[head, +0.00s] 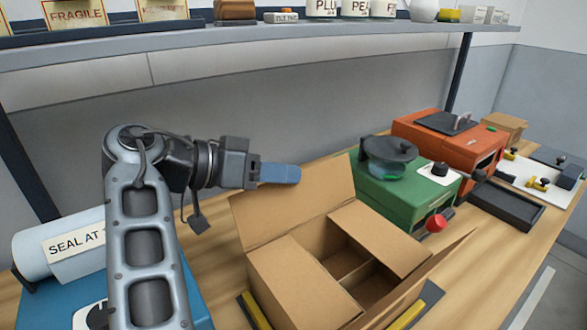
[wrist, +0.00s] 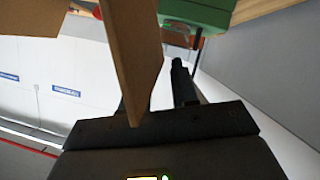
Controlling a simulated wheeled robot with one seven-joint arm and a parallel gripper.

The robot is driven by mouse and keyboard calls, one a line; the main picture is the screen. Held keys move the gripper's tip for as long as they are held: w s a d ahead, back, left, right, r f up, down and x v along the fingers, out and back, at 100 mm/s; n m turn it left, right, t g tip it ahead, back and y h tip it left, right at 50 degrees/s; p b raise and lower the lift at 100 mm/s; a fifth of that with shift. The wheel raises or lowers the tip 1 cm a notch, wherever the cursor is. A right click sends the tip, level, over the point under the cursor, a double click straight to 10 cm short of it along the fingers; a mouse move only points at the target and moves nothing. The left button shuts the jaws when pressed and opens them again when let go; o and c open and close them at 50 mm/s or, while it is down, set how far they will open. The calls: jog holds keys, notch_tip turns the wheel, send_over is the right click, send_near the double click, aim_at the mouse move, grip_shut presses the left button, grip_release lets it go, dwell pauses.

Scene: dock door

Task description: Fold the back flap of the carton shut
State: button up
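The open cardboard carton (head: 262,288) stands on the wooden bench. Its back flap (head: 285,208) stands up, tilted back from the box. Two other flaps lie folded inward over the opening, and another flap (head: 430,278) sticks up at the right front. My gripper (head: 284,174) is at the top edge of the back flap, left of its middle. In the wrist view, brown cardboard (wrist: 132,55) covers part of one finger, while the other finger (wrist: 184,85) stands clear with a gap between them. Whether the fingers touch the flap is unclear.
A green machine (head: 395,190) with a dark round top and red knob stands close right of the carton. An orange machine (head: 440,145) is beyond it. A shelf (head: 250,60) runs above the bench. A white roll (head: 55,250) lies at left.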

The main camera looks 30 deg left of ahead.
grip_shut()
dwell(1.5)
